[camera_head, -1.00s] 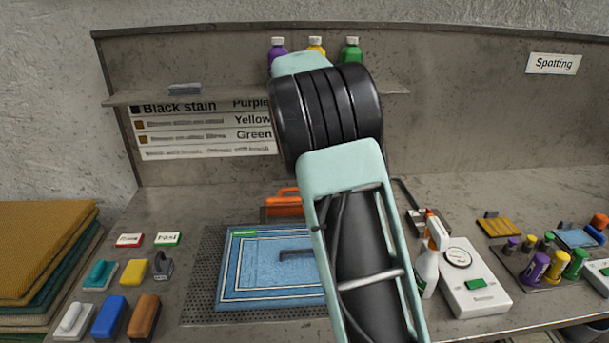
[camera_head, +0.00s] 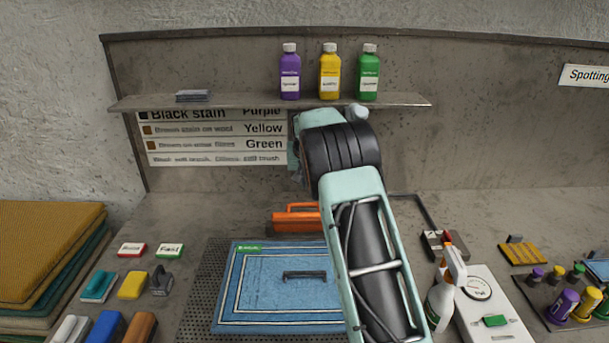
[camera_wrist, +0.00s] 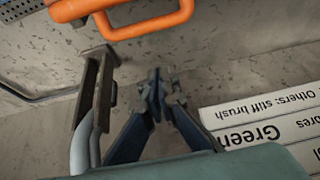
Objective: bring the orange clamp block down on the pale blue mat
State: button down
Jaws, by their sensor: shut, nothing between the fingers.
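The orange clamp block (camera_head: 297,217) rests along the back edge of the pale blue mat (camera_head: 250,305), its loop handle on top. The mat lies flat on a dark perforated panel. A dark bar-like shape (camera_head: 305,275) is on the mat's middle. In the wrist view the orange handle (camera_wrist: 150,22) is at the top, beyond my fingertips and apart from them. My gripper (camera_wrist: 156,88) is shut and empty, over bare grey surface. In the head view my arm hides the fingertips and the mat's right side.
A spray bottle (camera_head: 442,295) and a white gauge box (camera_head: 500,325) stand right of the mat. Brushes and sponges (camera_head: 132,285) lie to the left. A shelf (camera_head: 225,103) with bottles is above the back. A dark bent rod (camera_head: 425,212) lies behind the spray bottle.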

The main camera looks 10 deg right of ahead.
aim_at(304, 217)
jog(key=shift+s+a+f+p, duration=0.1)
jog(key=shift+s+f+p, duration=0.25)
jog(key=shift+f, duration=0.35)
jog(key=shift+s+f+p, duration=0.2)
jog(key=shift+s+f, duration=0.1)
jog(key=shift+f, duration=0.35)
jog(key=shift+s+a+f+p, duration=0.1)
jog(key=shift+s+f+p, duration=0.25)
jog(key=shift+f, duration=0.35)
jog(key=shift+s+d+f+b, duration=0.15)
jog(key=shift+b, duration=0.7)
jog(key=shift+s+t, duration=0.15)
jog(key=shift+t, duration=0.15)
jog(key=shift+b, duration=0.35)
